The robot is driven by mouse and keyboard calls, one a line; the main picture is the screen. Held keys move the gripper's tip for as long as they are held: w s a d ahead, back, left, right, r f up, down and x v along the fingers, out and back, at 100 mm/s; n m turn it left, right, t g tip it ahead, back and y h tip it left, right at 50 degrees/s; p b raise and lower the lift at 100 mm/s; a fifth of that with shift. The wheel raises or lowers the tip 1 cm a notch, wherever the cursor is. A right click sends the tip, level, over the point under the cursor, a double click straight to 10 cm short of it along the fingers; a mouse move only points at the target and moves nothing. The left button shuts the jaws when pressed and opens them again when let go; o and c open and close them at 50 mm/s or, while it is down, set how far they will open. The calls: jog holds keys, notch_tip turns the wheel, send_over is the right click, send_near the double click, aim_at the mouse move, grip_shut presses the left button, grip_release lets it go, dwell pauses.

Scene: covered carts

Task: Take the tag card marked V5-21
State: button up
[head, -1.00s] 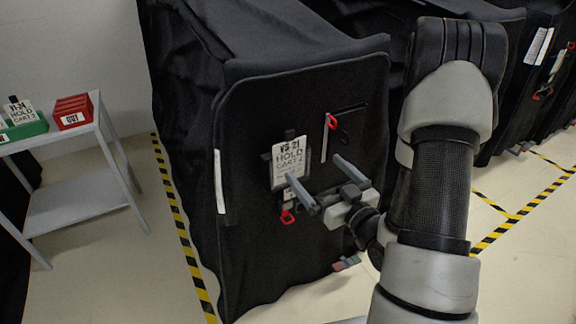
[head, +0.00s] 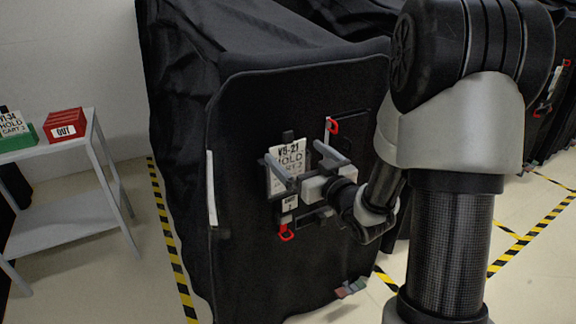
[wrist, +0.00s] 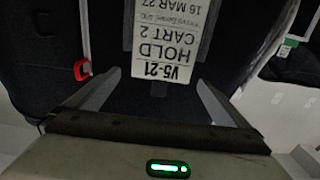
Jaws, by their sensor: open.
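The white tag card marked V5-21 (head: 288,158) hangs in a dark holder on the black covered cart's front panel. It reads HOLD CART 2. In the wrist view the card (wrist: 165,50) appears upside down, centred beyond the fingers. My gripper (head: 291,163) is open in front of the card, with one finger toward its left side and one toward its right. In the wrist view the fingers (wrist: 158,85) stand apart with nothing between them. I cannot tell whether a finger touches the card.
A red pull tab (head: 286,232) hangs below the card and another (head: 332,126) is up to its right. A grey table (head: 60,215) at left carries a red OUT box (head: 66,125) and a green box (head: 18,138) holding a V1-34 card.

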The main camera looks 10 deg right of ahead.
aim_at(288, 147)
jog(key=x, duration=0.5)
jog(key=shift+a+f, duration=0.1)
jog(key=shift+a, duration=0.05)
jog(key=c, duration=1)
